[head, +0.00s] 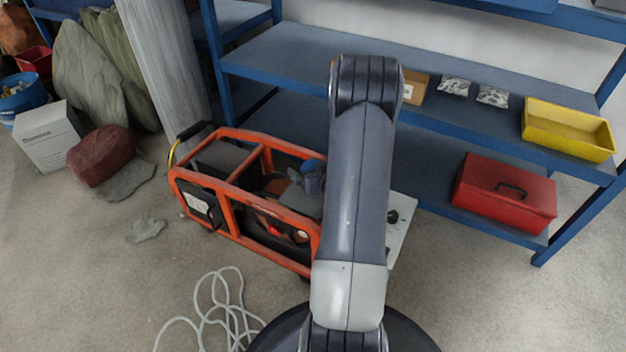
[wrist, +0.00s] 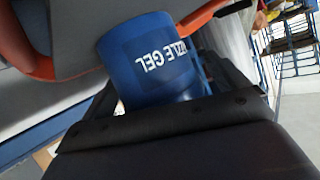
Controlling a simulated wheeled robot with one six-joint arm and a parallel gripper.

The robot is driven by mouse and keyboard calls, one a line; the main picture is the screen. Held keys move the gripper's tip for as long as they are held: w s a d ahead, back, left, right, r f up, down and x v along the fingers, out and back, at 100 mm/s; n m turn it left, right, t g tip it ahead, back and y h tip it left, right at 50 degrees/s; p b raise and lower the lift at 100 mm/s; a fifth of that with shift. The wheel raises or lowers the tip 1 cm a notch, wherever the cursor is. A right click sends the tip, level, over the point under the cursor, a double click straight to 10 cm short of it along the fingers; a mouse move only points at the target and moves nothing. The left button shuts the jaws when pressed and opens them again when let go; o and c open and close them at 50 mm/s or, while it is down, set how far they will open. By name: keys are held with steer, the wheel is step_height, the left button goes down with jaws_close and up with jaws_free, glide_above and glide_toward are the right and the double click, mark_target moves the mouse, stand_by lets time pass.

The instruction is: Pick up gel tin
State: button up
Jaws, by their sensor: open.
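The gel tin (wrist: 150,62) is a blue cylinder with upside-down white lettering that ends in "GEL". It fills the middle of the wrist view. In the head view a small blue patch (head: 313,166) beside my arm on the orange-framed cart looks like the same tin. My gripper (wrist: 168,88) is open, with dark fingers to the left and right of the tin's near part. I cannot tell whether either finger touches it. In the head view my gripper (head: 306,182) is small and partly hidden by my arm.
The orange-framed cart (head: 246,182) stands in front of blue shelving (head: 300,52). A red toolbox (head: 503,194) and a yellow bin (head: 568,128) are on the shelves at right. A white cord (head: 222,300) lies on the floor. A pillar (head: 165,65) stands behind the cart.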

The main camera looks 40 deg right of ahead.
steer(key=shift+w, duration=0.2)
steer(key=shift+c, duration=0.5)
steer(key=c, duration=1.1)
